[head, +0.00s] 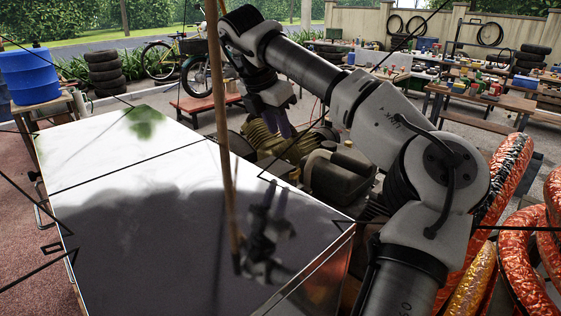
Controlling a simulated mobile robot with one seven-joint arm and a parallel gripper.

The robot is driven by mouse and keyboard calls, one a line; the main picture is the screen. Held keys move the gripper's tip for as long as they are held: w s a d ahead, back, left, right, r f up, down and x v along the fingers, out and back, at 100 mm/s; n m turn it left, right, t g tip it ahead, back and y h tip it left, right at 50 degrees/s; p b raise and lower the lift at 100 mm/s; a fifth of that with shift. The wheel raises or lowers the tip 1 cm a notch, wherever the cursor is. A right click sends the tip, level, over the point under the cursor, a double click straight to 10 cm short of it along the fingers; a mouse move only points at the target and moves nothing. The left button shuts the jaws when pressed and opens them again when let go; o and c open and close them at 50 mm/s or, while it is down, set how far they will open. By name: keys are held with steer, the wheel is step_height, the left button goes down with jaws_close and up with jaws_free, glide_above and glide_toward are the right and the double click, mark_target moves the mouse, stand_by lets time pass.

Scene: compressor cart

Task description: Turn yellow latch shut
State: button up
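My gripper (278,122) hangs at the end of my arm, pointing down over the compressor machinery behind the shiny metal top. It is small and dark here, and I cannot tell whether its fingers are open or shut. An olive-yellow ribbed compressor part (262,138) lies just below and around the gripper. A dark rounded motor or tank (340,178) sits to its right, partly behind my arm. I cannot make out the yellow latch; it may be hidden by the gripper or blend with the olive-yellow part. Contact between gripper and machinery cannot be told.
A large reflective metal table top (120,165) fills the left front. A thin wooden pole (222,110) rises in front of it. Orange wrapped hoses (505,180) lie at right. A blue barrel (30,75), stacked tires (106,72), a bicycle (175,60) and cluttered tables stand behind.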

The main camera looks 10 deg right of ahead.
steer(key=p+x, duration=0.4)
steer(key=x, duration=0.9)
steer(key=shift+d+f, duration=0.25)
steer(key=shift+d, duration=0.05)
jaws_close()
